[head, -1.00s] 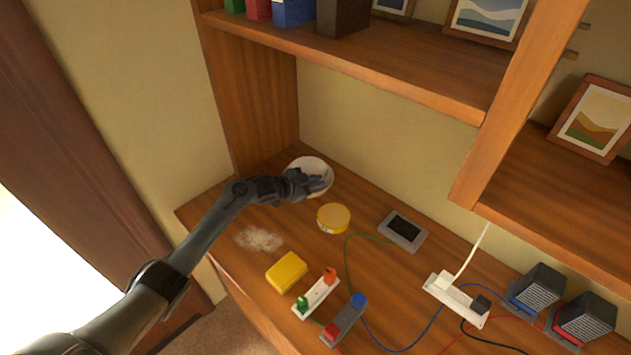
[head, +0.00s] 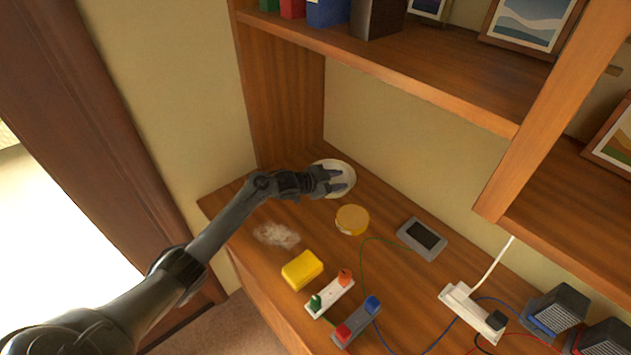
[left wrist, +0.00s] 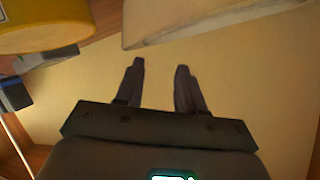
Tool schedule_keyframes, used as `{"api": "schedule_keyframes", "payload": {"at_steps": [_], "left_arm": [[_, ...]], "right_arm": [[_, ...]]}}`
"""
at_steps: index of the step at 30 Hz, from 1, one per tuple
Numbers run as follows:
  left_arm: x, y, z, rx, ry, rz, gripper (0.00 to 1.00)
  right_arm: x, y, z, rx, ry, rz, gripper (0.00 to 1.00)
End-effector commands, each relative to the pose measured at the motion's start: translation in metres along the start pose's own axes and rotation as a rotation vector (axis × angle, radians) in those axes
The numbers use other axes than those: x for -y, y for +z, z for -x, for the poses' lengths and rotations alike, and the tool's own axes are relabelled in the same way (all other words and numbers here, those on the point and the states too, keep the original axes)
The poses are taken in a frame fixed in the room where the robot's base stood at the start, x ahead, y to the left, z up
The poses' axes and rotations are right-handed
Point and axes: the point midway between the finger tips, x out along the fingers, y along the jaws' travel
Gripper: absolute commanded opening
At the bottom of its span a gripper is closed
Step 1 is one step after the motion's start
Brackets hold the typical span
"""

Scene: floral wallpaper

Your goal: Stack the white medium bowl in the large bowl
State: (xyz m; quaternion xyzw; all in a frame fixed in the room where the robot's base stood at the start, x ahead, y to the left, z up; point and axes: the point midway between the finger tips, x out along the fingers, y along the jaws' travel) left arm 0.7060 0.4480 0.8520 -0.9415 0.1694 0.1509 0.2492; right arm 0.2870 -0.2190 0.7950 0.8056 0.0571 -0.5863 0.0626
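A white round bowl (head: 341,168) stands at the back left corner of the desk, partly hidden by my left gripper (head: 335,181). The left gripper's fingers are spread and over or beside the bowl's near side; contact is unclear. In the left wrist view, the left gripper (left wrist: 158,75) has its fingers apart with nothing visible between them, and a pale curved rim (left wrist: 200,28) shows beyond them at the top. A round yellow container (head: 352,220) stands apart in front of the bowl. I cannot tell a second white bowl apart. My right gripper is not in view.
A yellow sponge-like block (head: 302,270), a pale powdery patch (head: 277,235), a grey device (head: 422,239) and a power strip (head: 472,312) with cables lie on the desk. A wooden side panel (head: 287,110) and wall stand close behind the bowl. A shelf (head: 400,75) hangs above.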

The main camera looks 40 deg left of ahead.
Motion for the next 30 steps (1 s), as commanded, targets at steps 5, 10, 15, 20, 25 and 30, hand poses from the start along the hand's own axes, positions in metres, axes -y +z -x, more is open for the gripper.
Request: {"api": "schedule_keyframes", "payload": {"at_steps": [5, 10, 15, 20, 25, 30], "left_arm": [[0.001, 0.001, 0.029, 0.005, 0.001, -0.002, 0.38], [0.0, 0.001, 0.06, 0.006, 0.002, -0.004, 0.38], [0.0, 0.001, 0.088, 0.005, 0.001, -0.002, 0.38], [0.0, 0.002, 0.105, 0.005, 0.0, 0.0, 0.38], [0.0, 0.002, 0.115, 0.003, -0.001, 0.0, 0.38], [0.0, 0.001, 0.118, 0.003, 0.0, -0.001, 0.38]], "right_arm": [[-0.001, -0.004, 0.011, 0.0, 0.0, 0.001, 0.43], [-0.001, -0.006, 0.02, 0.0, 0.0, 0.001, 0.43], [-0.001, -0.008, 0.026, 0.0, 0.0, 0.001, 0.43], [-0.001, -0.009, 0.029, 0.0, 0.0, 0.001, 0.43], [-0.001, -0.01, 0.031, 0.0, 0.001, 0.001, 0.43], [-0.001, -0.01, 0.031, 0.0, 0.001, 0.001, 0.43]]}}
